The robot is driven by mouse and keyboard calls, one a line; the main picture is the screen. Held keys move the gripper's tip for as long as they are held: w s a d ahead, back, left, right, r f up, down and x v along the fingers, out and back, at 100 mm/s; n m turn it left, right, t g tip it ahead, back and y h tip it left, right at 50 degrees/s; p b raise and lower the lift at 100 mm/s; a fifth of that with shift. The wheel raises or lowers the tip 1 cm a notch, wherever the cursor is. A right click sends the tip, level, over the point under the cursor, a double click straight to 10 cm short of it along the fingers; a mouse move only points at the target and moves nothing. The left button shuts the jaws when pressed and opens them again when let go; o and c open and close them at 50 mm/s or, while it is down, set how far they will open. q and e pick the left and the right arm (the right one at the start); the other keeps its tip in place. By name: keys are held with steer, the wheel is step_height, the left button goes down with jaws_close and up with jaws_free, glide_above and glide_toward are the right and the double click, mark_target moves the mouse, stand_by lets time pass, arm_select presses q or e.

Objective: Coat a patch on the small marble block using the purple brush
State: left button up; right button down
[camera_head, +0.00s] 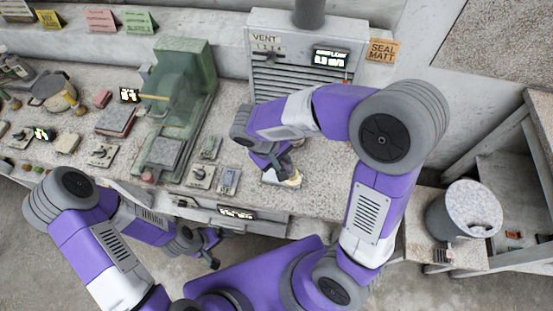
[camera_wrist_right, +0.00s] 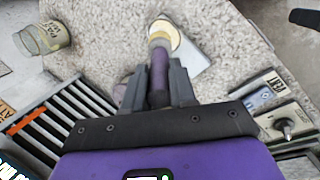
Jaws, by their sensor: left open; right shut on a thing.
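My right gripper (camera_head: 276,166) is over the counter in front of the vent panel. It also shows in the right wrist view (camera_wrist_right: 157,82), with its fingers shut on the purple brush (camera_wrist_right: 159,68). The brush's pale tip points away from the fingers, at a round cream-coloured end. A pale flat block (camera_wrist_right: 191,56) lies on the counter beside and partly behind the brush head; I take it for the small marble block. I cannot tell whether the tip touches it. In the head view the gripper mostly hides brush and block. My left gripper (camera_head: 212,254) is open and empty, low in front of the counter.
A glass jar (camera_wrist_right: 42,38) with a yellowish band stands on the counter in the right wrist view. A green machine (camera_head: 180,85) stands left of the vent panel (camera_head: 300,60). Small switch boxes line the counter's front. A grey bin (camera_head: 464,212) stands at the right.

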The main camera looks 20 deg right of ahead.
steer(key=shift+w+a, duration=0.7)
steer(key=shift+a, duration=0.35)
steer(key=shift+r, duration=0.1)
